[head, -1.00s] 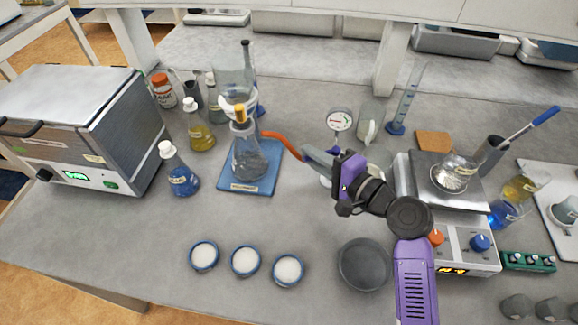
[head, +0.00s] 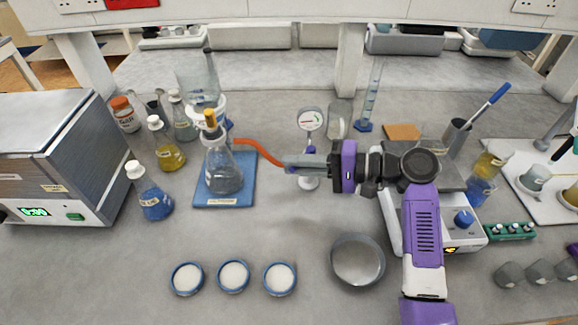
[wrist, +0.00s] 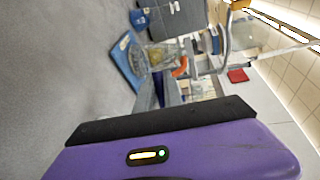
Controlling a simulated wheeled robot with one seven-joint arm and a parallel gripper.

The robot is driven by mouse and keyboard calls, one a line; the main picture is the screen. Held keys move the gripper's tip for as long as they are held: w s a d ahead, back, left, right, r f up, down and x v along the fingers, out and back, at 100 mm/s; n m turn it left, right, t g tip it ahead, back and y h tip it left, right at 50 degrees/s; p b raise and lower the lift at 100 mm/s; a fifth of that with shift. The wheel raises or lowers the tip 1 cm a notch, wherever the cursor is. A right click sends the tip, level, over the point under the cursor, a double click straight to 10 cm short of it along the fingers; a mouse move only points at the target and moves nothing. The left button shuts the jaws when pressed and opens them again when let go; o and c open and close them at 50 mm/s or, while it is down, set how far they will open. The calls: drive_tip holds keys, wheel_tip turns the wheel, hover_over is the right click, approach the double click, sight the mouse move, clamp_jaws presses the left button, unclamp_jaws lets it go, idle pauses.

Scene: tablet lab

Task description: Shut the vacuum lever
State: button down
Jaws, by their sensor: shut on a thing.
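The vacuum gauge (head: 311,120) stands on a white-based post (head: 310,183) in the middle of the table in the head view. An orange hose (head: 260,150) runs from the filter flask (head: 223,174) to the spot at my fingertips. My gripper (head: 292,164) points left, level, just in front of the gauge post, its fingers closed at the hose's end. The vacuum lever there is mostly hidden by the fingers, so its angle cannot be told. In the wrist view, my fingers (wrist: 160,94) reach towards the orange hose (wrist: 181,68) and flask (wrist: 160,56).
The flask stands on a blue mat (head: 240,190). A hotplate (head: 455,230) sits under and right of my arm. Bottles and an oven-like box (head: 50,160) are left. Bare table lies before the mat.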

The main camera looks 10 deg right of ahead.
drive_tip(key=c, duration=1.7)
unclamp_jaws()
drive_tip(key=shift+c, duration=0.2)
drive_tip(key=b+v, duration=0.1)
drive_tip(key=v, duration=0.6)
drive_tip(key=shift+s+d, duration=0.15)
drive_tip(key=shift+d, duration=0.15)
drive_tip(key=shift+c, duration=0.2)
